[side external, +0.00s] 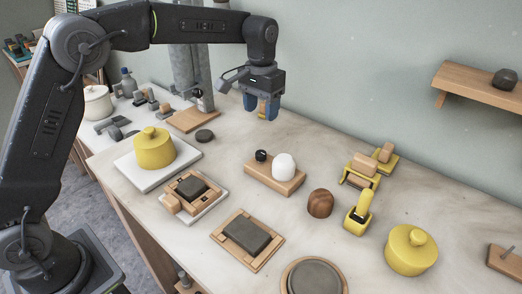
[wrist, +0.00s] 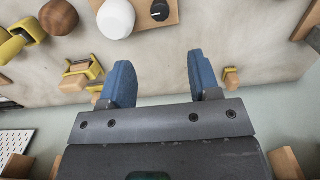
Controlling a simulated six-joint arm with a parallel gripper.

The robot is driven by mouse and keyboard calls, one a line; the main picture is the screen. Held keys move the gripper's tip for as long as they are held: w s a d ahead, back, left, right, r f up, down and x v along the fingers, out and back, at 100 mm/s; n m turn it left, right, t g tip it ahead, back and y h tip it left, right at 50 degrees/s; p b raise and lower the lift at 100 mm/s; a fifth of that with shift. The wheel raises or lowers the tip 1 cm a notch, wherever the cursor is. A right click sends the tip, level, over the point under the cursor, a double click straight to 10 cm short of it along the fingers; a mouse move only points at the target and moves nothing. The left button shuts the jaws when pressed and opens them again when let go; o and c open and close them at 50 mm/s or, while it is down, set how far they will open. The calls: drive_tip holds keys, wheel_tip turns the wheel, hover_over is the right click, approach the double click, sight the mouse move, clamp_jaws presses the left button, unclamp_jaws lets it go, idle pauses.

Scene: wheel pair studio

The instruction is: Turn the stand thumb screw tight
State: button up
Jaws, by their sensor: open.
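My gripper (side external: 262,110) hangs above the back of the table, its blue fingers pointing down. In the wrist view the gripper (wrist: 159,72) is open, with only bare table between its fingers. A thumb screw is not clearly recognisable. A grey upright stand (side external: 186,68) rises from a wooden board (side external: 194,119), left of my gripper, with a small dark and pale part (side external: 203,100) low beside it. A small orange-brown thing (side external: 262,105) shows between the fingers in the side view; I cannot tell its depth. The gripper touches nothing that I can make out.
A wooden block (side external: 268,180) bears a black knob (side external: 261,155) and white dome (side external: 284,166); the knob also shows in the wrist view (wrist: 160,11). Yellow pots (side external: 154,148) (side external: 411,250), a brown dome (side external: 320,203) and yellow-and-wood pieces (side external: 361,172) stand around. A wooden shelf (side external: 478,84) juts out right.

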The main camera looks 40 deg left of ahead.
sight(261, 152)
wheel_tip(261, 152, down, 13)
drive_tip(key=shift+f, duration=0.1)
idle(0.3)
drive_tip(key=shift+c, duration=0.3)
drive_tip(key=c, duration=0.9)
